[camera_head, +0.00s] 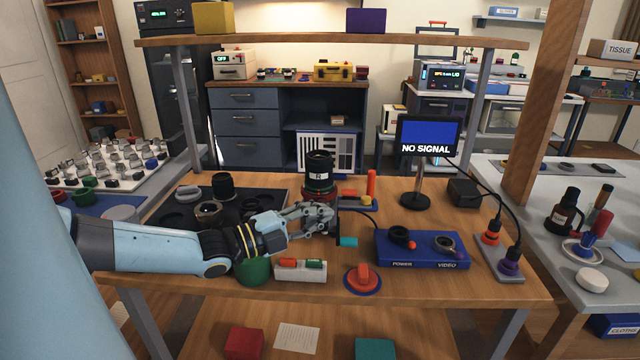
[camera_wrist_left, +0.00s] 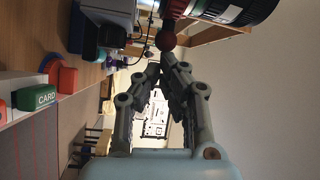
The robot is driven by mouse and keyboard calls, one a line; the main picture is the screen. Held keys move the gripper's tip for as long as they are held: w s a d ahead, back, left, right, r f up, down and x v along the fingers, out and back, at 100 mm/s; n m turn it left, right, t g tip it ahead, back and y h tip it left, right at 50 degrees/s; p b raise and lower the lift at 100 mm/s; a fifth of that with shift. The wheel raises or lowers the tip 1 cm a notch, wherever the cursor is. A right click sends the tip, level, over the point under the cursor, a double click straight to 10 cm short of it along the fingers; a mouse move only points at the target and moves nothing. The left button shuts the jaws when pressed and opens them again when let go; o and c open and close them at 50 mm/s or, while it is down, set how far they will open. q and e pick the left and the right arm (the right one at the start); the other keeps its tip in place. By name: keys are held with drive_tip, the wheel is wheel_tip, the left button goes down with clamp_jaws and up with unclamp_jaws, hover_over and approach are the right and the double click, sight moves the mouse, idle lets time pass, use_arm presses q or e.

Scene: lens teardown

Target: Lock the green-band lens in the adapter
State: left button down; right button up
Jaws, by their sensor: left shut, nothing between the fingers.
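The black lens (camera_head: 319,168) stands upright at the middle of the bench in the head view, with green and red bands around its lower part. Its banded end also shows at the top right of the left wrist view (camera_wrist_left: 240,10). The adapter under it is mostly hidden behind my gripper, and I cannot tell whether the lens is locked. My right gripper is out of view.
A monitor (camera_head: 429,137) reads NO SIGNAL. A blue POWER/VIDEO box (camera_head: 422,262), an orange knob on a blue disc (camera_head: 362,279), a white switch box (camera_head: 300,272) and a green cup (camera_head: 253,270) line the front. A dark tray (camera_head: 170,212) lies left. An upper shelf (camera_head: 330,41) spans the bench.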

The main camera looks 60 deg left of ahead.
use_arm(q)
drive_tip(key=shift+s+a+m+h+b, duration=0.25)
drive_tip(key=shift+s+m+h+b, duration=0.1)
drive_tip(key=shift+m+h, duration=0.2)
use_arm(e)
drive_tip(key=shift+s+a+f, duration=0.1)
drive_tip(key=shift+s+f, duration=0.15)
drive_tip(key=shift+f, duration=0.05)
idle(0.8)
use_arm(q)
drive_tip(key=shift+s+a+m+g+h+b, duration=0.4)
drive_tip(key=shift+m+h, duration=0.25)
drive_tip(key=shift+h, duration=0.5)
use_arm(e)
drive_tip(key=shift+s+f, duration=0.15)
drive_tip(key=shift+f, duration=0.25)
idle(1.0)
use_arm(q)
drive_tip(key=shift+s+a+h, duration=0.4)
drive_tip(key=shift+s+a, duration=0.05)
drive_tip(key=shift+a, duration=0.05)
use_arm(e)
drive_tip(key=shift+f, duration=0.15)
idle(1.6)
use_arm(q)
drive_tip(key=shift+d, duration=0.1)
